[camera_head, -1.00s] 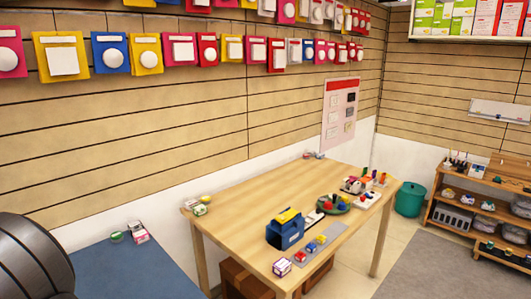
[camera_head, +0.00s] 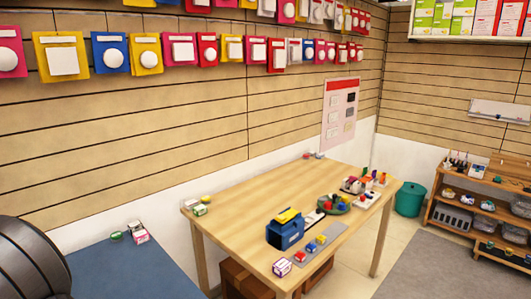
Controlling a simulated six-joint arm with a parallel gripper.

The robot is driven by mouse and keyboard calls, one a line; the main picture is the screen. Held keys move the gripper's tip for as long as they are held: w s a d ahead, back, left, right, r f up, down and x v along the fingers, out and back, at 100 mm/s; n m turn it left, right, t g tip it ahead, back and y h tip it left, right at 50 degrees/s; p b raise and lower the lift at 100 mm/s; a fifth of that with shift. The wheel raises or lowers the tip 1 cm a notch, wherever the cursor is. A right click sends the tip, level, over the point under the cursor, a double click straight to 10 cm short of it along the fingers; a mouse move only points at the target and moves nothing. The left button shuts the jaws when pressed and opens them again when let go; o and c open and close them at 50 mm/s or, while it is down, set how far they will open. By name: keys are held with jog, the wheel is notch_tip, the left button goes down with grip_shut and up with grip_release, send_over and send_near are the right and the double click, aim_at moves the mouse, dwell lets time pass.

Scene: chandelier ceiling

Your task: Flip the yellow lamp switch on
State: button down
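I cannot tell which thing is the yellow lamp switch. On the wall, several yellow panels hang in a row of coloured ones: one with a white square plate (camera_head: 63,57) at the left, and one with a round white disc (camera_head: 145,53) right of a blue panel. My gripper is not in view; only a dark rounded part, probably of my arm, shows at the lower left.
The wooden table (camera_head: 243,217) has a bare left half; a green round tray (camera_head: 346,209) and white trays with small items are toward its right. A blue surface (camera_head: 125,275) lies at the lower left. A teal bin (camera_head: 409,199) and wooden shelves (camera_head: 480,222) stand at the right.

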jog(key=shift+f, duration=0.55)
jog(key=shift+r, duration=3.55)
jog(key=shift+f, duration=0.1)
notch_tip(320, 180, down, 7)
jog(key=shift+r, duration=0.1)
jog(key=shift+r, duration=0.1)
